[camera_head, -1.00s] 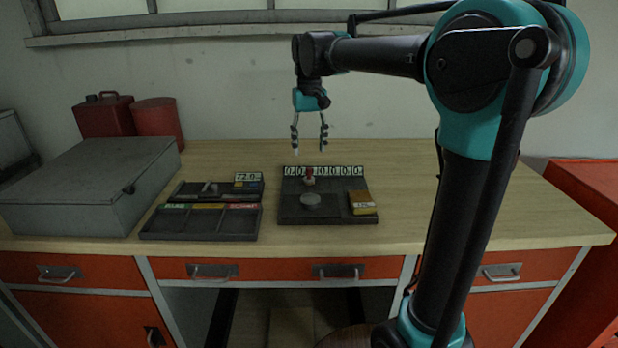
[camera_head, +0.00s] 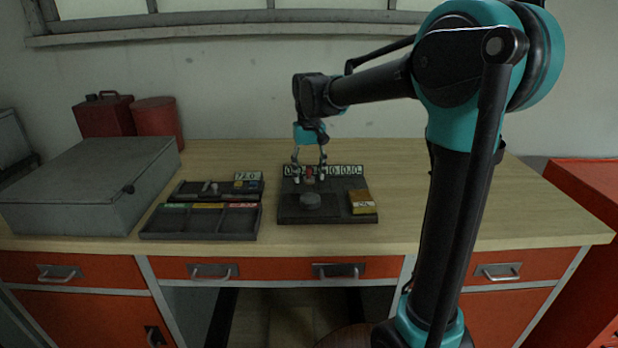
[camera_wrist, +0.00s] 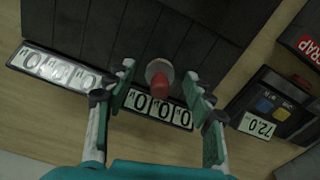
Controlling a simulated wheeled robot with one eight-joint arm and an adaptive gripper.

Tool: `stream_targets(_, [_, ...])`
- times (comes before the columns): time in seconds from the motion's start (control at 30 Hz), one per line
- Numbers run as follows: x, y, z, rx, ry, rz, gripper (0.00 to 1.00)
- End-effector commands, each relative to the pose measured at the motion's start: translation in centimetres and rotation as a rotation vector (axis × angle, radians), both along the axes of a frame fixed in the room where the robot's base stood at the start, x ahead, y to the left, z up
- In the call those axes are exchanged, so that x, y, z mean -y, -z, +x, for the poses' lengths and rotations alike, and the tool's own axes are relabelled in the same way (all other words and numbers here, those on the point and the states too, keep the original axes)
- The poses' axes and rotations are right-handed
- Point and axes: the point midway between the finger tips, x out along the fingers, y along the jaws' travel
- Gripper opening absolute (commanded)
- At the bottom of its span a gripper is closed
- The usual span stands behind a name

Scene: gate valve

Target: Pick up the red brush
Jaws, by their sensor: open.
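The red brush (camera_wrist: 160,84) stands on the dark tray (camera_head: 290,214), near the row of number plates at its back. In the wrist view its red top shows with a pale round part beside it, between my finger pads. In the head view the brush (camera_head: 309,171) is small and partly covered by my fingers. My gripper (camera_head: 310,178) points down over it with the fingers apart on either side. In the wrist view my gripper (camera_wrist: 160,90) is open, with a gap between each pad and the brush.
A grey case (camera_head: 90,190) stands further left. The right of the bench is clear.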

Motion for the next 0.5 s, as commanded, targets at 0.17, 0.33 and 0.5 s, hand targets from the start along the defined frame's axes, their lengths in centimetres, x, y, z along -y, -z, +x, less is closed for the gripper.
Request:
stream_targets(0.17, [0.00,-0.03,0.01,0.000,0.000,0.000,0.39])
stream_targets(0.33, [0.00,-0.04,0.01,0.000,0.000,0.000,0.18])
stream_targets(0.5, [0.00,-0.05,0.01,0.000,0.000,0.000,0.00])
